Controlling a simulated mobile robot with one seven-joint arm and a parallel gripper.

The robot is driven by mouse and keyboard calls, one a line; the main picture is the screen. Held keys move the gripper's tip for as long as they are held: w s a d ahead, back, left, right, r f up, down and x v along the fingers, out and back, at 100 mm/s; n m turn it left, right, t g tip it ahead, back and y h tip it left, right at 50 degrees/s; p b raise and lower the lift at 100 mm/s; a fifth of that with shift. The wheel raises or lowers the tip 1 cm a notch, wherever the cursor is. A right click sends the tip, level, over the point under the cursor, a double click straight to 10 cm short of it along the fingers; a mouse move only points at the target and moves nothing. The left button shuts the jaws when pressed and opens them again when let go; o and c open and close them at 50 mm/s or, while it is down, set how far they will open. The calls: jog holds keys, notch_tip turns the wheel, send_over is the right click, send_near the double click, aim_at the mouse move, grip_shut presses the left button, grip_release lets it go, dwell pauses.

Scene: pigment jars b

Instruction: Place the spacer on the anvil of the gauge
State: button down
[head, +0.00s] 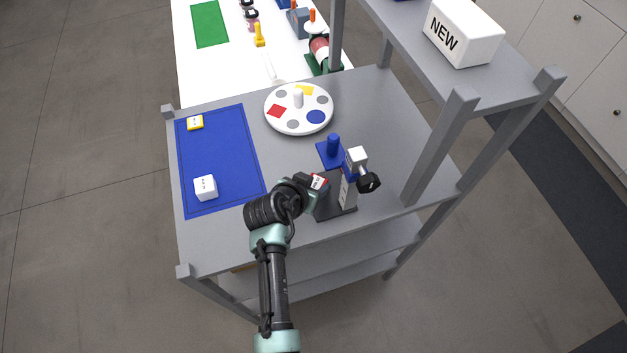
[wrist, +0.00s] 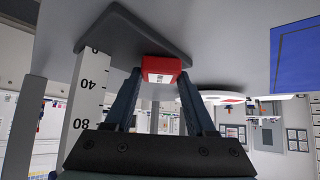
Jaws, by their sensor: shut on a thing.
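The spacer, a small red block with a white label (head: 318,182), is between the fingers of my gripper (head: 315,186). In the wrist view the red spacer (wrist: 165,68) sits between the two fingertips (wrist: 158,80), close to the gauge's dark base plate (wrist: 130,30). I cannot tell whether it touches the plate. The gauge (head: 346,192) stands upright near the shelf's front edge, with a dark grey base, a white scale column and a black knob. In the wrist view its scale (wrist: 85,105) is at left. My gripper partly hides the base in the head view.
A blue piece with an upright peg (head: 333,146) stands just behind the gauge. A white turntable with coloured spots (head: 283,124) is farther back. A grey shelf post (head: 440,145) rises at right.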

jog(key=shift+f, duration=0.15)
jog(key=shift+c, duration=1.2)
grip_release()
jog(key=shift+r, duration=0.3)
jog(key=b+v, duration=0.1)
jog(key=v, duration=1.1)
jog(key=shift+f, duration=0.1)
